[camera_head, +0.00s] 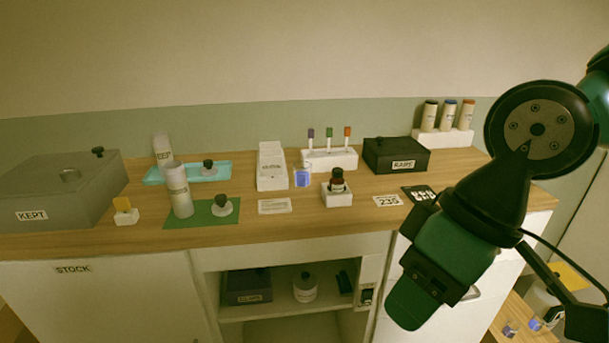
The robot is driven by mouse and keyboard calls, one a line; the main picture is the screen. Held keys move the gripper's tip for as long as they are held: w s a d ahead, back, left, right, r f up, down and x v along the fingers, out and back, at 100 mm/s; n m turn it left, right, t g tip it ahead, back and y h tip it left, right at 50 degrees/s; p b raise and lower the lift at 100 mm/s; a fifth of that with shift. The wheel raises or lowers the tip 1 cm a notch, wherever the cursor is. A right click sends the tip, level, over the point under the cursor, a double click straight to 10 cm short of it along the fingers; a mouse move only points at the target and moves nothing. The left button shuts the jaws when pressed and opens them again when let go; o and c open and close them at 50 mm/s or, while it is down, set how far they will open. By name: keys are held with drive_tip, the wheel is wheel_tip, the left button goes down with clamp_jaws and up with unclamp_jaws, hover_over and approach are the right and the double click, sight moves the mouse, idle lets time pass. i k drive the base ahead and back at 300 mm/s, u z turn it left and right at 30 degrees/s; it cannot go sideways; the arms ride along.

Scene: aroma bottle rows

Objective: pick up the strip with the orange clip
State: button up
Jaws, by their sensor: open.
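Three thin white strips stand upright in a white block holder (330,160) at the back middle of the counter. The strip with the orange clip (347,133) is the rightmost. The strip with the green clip (329,133) is in the middle, and the strip with the purple clip (311,134) is on the left. The lower ends of the strips are hidden in the holder. My arm hangs at the right of the picture, in front of the counter and well apart from the strips. I cannot make out my gripper's fingers.
A black box (395,156) stands just right of the holder. A dark bottle (337,181) in a white stand is in front of it. A white box (272,166) and blue-marked jar (302,177) are left. Several capped tubes (448,116) stand at the back right.

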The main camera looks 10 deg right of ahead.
sight(348, 128)
drive_tip(key=z, duration=0.3)
drive_tip(key=i, duration=1.2)
drive_tip(key=u, duration=0.3)
